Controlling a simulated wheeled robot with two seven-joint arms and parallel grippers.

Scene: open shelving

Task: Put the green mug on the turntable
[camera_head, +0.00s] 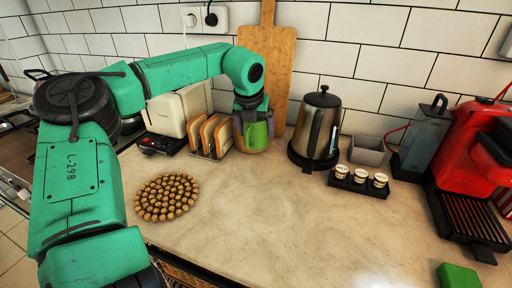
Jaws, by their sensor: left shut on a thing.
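My left gripper (254,117) points down at the back of the counter, between the toast rack and the kettle. It is shut on the green mug (256,136), whose upper part is partly hidden by the gripper. Purplish parts show beside the mug; I cannot tell what they belong to. I cannot tell whether the mug touches the counter. No turntable can be clearly made out; a round brown beaded mat (167,197) lies on the counter at front left. My right gripper is not in view.
A toast rack (209,136) and cream toaster (180,109) stand left of the mug. A steel kettle (315,130) stands right of it. A tray of small cups (358,185), a grey bin (367,150) and a red coffee machine (470,145) are farther right. The counter's front middle is clear.

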